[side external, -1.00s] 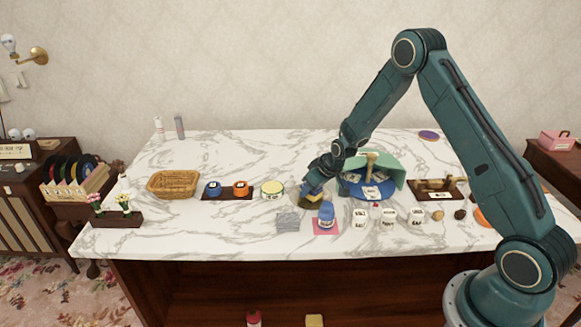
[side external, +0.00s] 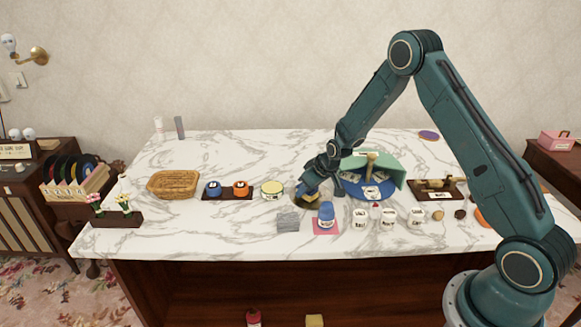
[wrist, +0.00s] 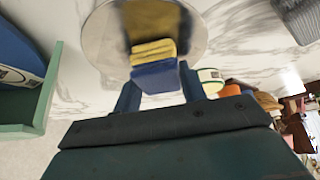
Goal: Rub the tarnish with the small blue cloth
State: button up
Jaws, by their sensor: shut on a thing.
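My gripper (side external: 309,190) is low over the marble counter, right of the cream tin. In the wrist view its fingers (wrist: 158,84) are shut on a small folded pad, blue (wrist: 156,76) on the near side and yellow (wrist: 153,50) beyond. A round silvery disc (wrist: 193,30) lies under the pad; the side view shows its brownish edge (side external: 297,200). A dark brown patch (wrist: 152,18) shows on the disc beyond the pad; I cannot tell tarnish from reflection there. The pad is over the disc; whether it touches is unclear.
A green open box (side external: 398,166) with a blue round piece stands close right. A blue-capped jar (side external: 326,217) and a grey stack (side external: 288,222) sit in front. The cream tin (side external: 272,191) is left, and white cups (side external: 388,217) stand front right.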

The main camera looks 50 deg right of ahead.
aim_at(297, 187)
jog(key=shift+w+a, duration=0.3)
jog(key=shift+a, duration=0.1)
jog(key=shift+w+a, duration=0.5)
jog(key=shift+w, duration=0.05)
jog(key=shift+w+a+r, duration=0.1)
jog(key=shift+w+a, duration=0.1)
jog(key=shift+w, duration=0.05)
jog(key=shift+s+d+f, duration=0.25)
jog(key=shift+s+d, duration=0.3)
jog(key=shift+d, duration=0.2)
jog(key=shift+s+d, duration=2.2)
jog(key=shift+s, duration=0.1)
jog(key=shift+w+a+r, duration=0.25)
jog(key=shift+w+a, duration=0.35)
jog(key=shift+w+a+f, duration=0.2)
jog(key=shift+w+a, duration=0.1)
jog(key=shift+w+a+r, duration=0.1)
jog(key=shift+w+a, duration=0.7)
jog(key=shift+w+a+r, duration=0.1)
jog(key=shift+w+a, duration=0.15)
jog(key=shift+w, duration=0.05)
jog(key=shift+w+a+f, duration=0.3)
jog(key=shift+w+a, duration=0.45)
jog(key=shift+a, duration=0.1)
notch_tip(297, 187, up, 3)
jog(key=shift+w+f, duration=0.15)
jog(key=shift+f, duration=0.05)
jog(key=shift+r, duration=2.9)
